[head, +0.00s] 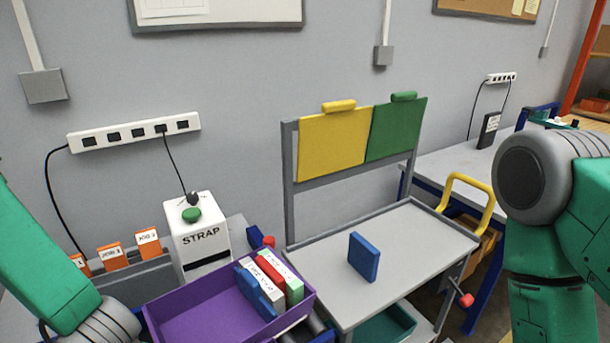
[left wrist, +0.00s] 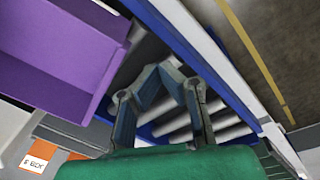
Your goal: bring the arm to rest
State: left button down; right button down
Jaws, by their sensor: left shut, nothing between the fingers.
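My left arm (head: 45,265) comes in from the left of the head view and runs off its bottom edge, so its gripper is outside that view. In the left wrist view my left gripper (left wrist: 160,78) is shut and empty. It shows in front of a roller conveyor (left wrist: 215,132), to the right of a purple bin (left wrist: 65,50). My right arm (head: 550,220) is at the right of the head view, bent, and its gripper is outside the frames.
The purple bin (head: 160,323) holds several coloured boxes at its right end. A white STRAP machine (head: 203,250) stands behind it. A grey cart (head: 420,235) carries a blue block (head: 364,257) and yellow and green panels (head: 333,142). Orange cards (head: 115,256) stand at left.

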pick_arm(q)
jog(key=s+a+f+m+g, duration=0.1)
jog(key=s+a+f+m, duration=0.1)
jog(key=s+f+m, duration=0.45)
jog(key=s+a+f+m, duration=0.1)
jog(key=s+f+m, duration=0.2)
jog(key=s+m, duration=0.7)
notch_tip(320, 180, down, 16)
jog(key=w+d+m+b, duration=0.1)
jog(key=w+b, duration=0.1)
jog(key=b, duration=1.4)
jog(key=shift+w+d+h+b, duration=0.2)
jog(key=shift+w+h+b, duration=0.05)
jog(key=shift+h+b, duration=0.05)
jog(key=shift+w, duration=0.1)
